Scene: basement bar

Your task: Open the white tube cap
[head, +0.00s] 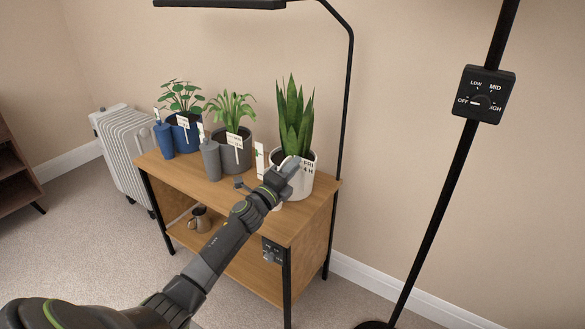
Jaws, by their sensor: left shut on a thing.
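My left gripper (286,168) reaches over the right end of the wooden table and is shut at the top of the white tube. A white tag (260,158) stands up just left of the gripper. A grey tube (210,160) and a blue tube (163,139) stand further left. My right gripper is out of view.
Potted plants stand behind the tubes; the snake plant's white pot (303,184) is close to the gripper.

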